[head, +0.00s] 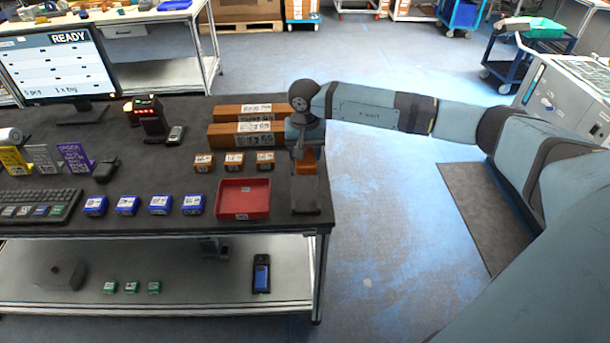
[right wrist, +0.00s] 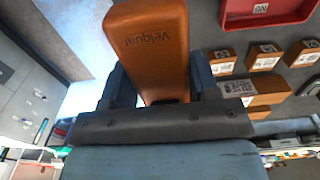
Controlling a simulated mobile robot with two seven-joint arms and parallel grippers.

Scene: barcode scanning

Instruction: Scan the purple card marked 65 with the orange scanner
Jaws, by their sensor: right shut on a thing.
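The purple card (head: 74,157) stands upright at the left of the dark table, the rightmost of three cards; its number is too small to read with certainty. The orange scanner (head: 306,161) is at the table's right edge, above or in a dark stand (head: 306,195); I cannot tell whether it still touches the stand. My right gripper (head: 307,148) is shut on the scanner. In the right wrist view the scanner's orange body (right wrist: 150,45) lies between the two fingers. My left gripper is not in view.
A red tray (head: 243,199) lies left of the stand. Small orange boxes (head: 234,161), long brown boxes (head: 241,134) and blue boxes (head: 160,204) stand nearby. A monitor (head: 60,65) showing READY and a keyboard (head: 40,205) are at the left.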

